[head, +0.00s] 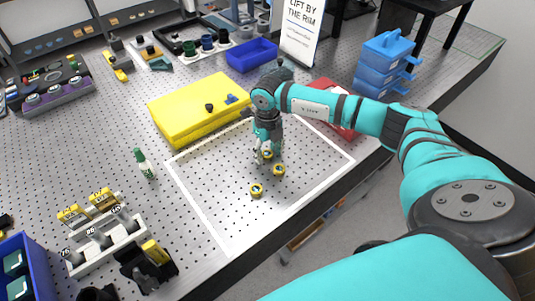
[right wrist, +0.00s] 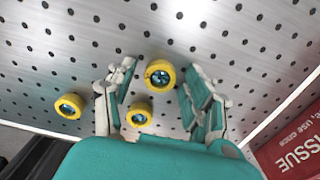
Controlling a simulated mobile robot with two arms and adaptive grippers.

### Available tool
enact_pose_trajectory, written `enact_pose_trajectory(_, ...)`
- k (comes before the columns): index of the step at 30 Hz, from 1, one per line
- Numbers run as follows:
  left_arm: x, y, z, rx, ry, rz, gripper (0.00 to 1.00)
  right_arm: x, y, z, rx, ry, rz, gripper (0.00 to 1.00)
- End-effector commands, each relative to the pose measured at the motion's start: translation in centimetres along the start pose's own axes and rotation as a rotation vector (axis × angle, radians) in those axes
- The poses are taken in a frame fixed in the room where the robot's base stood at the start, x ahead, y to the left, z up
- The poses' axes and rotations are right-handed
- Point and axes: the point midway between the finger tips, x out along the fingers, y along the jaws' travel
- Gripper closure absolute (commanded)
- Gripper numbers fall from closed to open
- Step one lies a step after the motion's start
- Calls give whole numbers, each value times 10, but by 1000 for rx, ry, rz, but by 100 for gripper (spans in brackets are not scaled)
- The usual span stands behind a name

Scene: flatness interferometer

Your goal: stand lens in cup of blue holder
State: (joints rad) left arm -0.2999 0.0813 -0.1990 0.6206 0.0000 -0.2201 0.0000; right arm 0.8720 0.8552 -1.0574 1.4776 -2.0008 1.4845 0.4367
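Three small yellow-ringed lenses with blue glass are at the white-outlined area: one (head: 256,190) in front, one (head: 279,170) to the right and one (head: 267,155) partly behind my gripper. In the right wrist view they show at the left (right wrist: 61,112), lower middle (right wrist: 139,124) and upper middle (right wrist: 160,64). My right gripper (right wrist: 158,84) points down over them, fingers apart, with the two middle lenses in the gap; I see no grip on either. Blue cups (head: 207,42) stand on a white rack at the back; which is the blue holder is unclear. My left gripper is out of view.
A yellow case (head: 185,115) with small items on top lies behind the outlined area. A red tissue box (head: 345,130) is right, partly behind my arm. Blue bins (head: 384,65) and an open blue tray (head: 252,56) are farther back.

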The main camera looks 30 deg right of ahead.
Motion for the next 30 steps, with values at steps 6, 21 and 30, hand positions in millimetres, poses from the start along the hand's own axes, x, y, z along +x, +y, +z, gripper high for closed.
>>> enact_pose_trajectory(6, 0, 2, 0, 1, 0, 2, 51, -1, 0, 0, 0, -1, 0, 79)
enact_pose_trajectory(21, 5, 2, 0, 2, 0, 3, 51, -7, 0, 1, 0, -4, 1, 97)
enact_pose_trajectory(30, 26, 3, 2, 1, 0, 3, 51, -34, 5, -15, -3, 0, -2, 97)
